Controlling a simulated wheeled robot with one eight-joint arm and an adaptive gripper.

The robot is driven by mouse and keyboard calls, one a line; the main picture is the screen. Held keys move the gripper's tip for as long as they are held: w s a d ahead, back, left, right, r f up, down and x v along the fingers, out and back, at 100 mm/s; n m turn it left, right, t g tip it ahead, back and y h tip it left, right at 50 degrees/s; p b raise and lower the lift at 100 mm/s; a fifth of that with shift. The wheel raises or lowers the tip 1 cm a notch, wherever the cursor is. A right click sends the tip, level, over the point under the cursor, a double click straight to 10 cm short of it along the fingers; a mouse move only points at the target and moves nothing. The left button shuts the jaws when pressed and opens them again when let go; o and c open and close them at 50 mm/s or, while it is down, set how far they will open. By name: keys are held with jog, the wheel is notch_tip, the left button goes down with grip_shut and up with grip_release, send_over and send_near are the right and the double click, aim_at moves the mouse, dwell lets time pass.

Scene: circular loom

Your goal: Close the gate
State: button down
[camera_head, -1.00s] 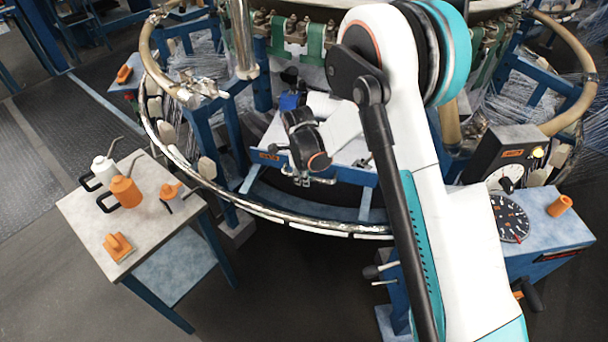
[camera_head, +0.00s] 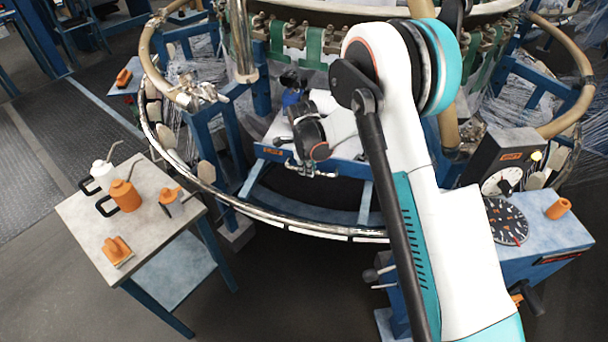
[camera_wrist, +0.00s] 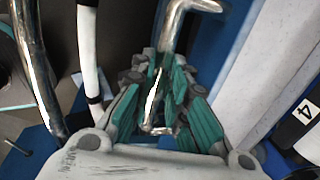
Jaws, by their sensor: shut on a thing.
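In the wrist view my gripper (camera_wrist: 168,72) is shut on a bent chrome handle (camera_wrist: 174,28), which runs between the green finger pads. In the head view my dark wrist (camera_head: 310,138) is over the white, blue-edged panel at the front of the loom. The curved chrome-edged rail (camera_head: 262,213) sweeps round the front of the loom. Which part is the gate, and how far open it stands, I cannot tell clearly. My arm hides part of the loom's middle and right side.
A small table (camera_head: 84,217) with bottles and orange tools stands at left. A blue cabinet (camera_head: 570,235) with a dial (camera_head: 506,222) and an orange cup (camera_head: 559,208) is at right. A tan tube rail (camera_head: 577,108) curves round the back right. The floor at the front left is open.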

jog(key=w+d, duration=0.1)
jog(key=w, duration=0.3)
jog(key=w+d, duration=0.1)
jog(key=w, duration=0.4)
jog(key=w+d, duration=0.1)
jog(key=w, duration=0.3)
jog(key=shift+w+d, duration=0.35)
jog(key=shift+d, duration=0.05)
jog(key=shift+w+r, duration=0.1)
jog(key=shift+w, duration=0.1)
jog(key=c, duration=1.6)
grip_release()
jog(key=shift+w+d, duration=0.1)
jog(key=shift+o, duration=0.2)
notch_tip(320, 180, up, 12)
jog(key=s, duration=0.2)
jog(key=shift+s+a+f, duration=0.2)
jog(key=shift+a, duration=0.15)
